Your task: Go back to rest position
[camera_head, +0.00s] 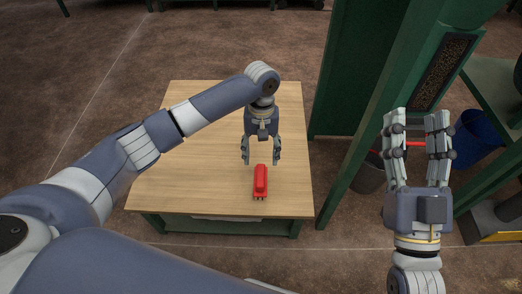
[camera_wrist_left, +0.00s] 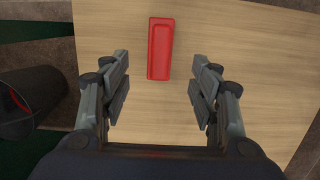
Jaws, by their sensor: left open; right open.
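My left gripper (camera_head: 261,160) is open and empty above the wooden table, pointing down. A red object (camera_head: 260,181) lies on the tabletop, just nearer to me than its fingertips. In the left wrist view the red object (camera_wrist_left: 160,48) lies ahead of the two open fingers of the left gripper (camera_wrist_left: 160,82), not between them. My right gripper (camera_head: 417,125) is open, raised at the right side with its fingers pointing up the picture. A red bar shows between or behind its fingers; I cannot tell whether it touches them.
The wooden table (camera_head: 205,130) is otherwise bare. A green metal frame (camera_head: 372,115) stands right of it. A dark bin (camera_head: 369,174) and a blue bin (camera_head: 474,138) stand by the right gripper. Open brown floor (camera_head: 95,95) lies left of and behind the table.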

